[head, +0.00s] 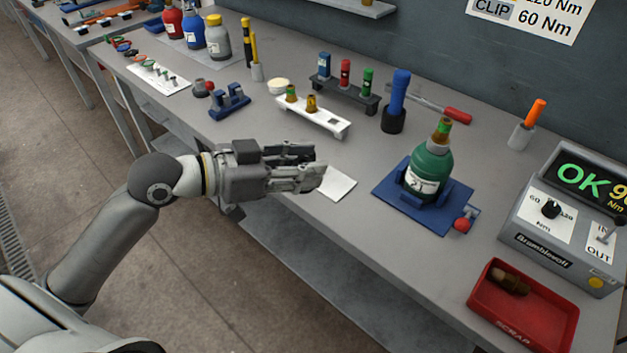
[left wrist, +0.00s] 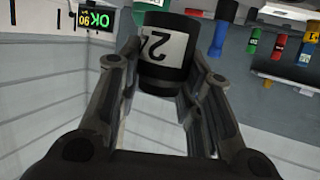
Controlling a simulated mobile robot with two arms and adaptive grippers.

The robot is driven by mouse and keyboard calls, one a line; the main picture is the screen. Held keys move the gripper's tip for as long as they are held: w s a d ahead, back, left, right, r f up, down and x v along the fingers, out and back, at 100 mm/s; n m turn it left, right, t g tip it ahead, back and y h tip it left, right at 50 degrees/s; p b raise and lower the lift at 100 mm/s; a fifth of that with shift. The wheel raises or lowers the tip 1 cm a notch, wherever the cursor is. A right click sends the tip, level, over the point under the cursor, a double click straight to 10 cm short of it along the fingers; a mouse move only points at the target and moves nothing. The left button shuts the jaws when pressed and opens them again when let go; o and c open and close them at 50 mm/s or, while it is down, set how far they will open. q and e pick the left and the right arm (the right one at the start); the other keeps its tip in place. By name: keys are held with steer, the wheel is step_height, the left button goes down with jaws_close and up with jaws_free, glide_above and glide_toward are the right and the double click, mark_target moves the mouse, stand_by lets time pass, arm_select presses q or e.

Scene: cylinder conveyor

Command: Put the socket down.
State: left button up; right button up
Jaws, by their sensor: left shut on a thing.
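My left gripper (head: 312,176) reaches in from the left over the front edge of the bench. In the left wrist view its fingers (left wrist: 165,95) are closed on a black cylindrical socket (left wrist: 166,82) with a white label bearing dark digits. In the head view the socket is hard to tell apart from the dark fingers. A white square card (head: 337,184) lies on the bench beside the fingertips, partly covered by them. A dark rack (head: 357,99) farther back holds blue, red and green sockets. My right gripper is not in view.
A green bottle (head: 428,168) stands in a blue holder (head: 389,194) to the right. A white rack (head: 333,126) with brass valves and a blue-handled tool (head: 399,92) stand behind. A red scrap tray (head: 548,323) and tester (head: 560,247) are at right. Bare bench surrounds the card.

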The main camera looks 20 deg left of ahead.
arm_select(q)
steer(key=shift+w+d, duration=0.3)
steer(key=shift+d, duration=0.05)
steer(key=w+f+p, duration=0.1)
steer(key=w+f, duration=0.2)
steer(key=w, duration=0.5)
glide_above(332, 182)
steer(key=s, duration=0.1)
step_height(332, 182, down, 5)
steer(key=shift+s+f, duration=0.1)
steer(key=shift+w+f, duration=0.55)
steer(key=shift+f, duration=0.1)
step_height(332, 182, down, 3)
steer(key=shift+r+p, duration=0.1)
steer(key=shift+p, duration=0.6)
steer(key=shift+f, duration=0.2)
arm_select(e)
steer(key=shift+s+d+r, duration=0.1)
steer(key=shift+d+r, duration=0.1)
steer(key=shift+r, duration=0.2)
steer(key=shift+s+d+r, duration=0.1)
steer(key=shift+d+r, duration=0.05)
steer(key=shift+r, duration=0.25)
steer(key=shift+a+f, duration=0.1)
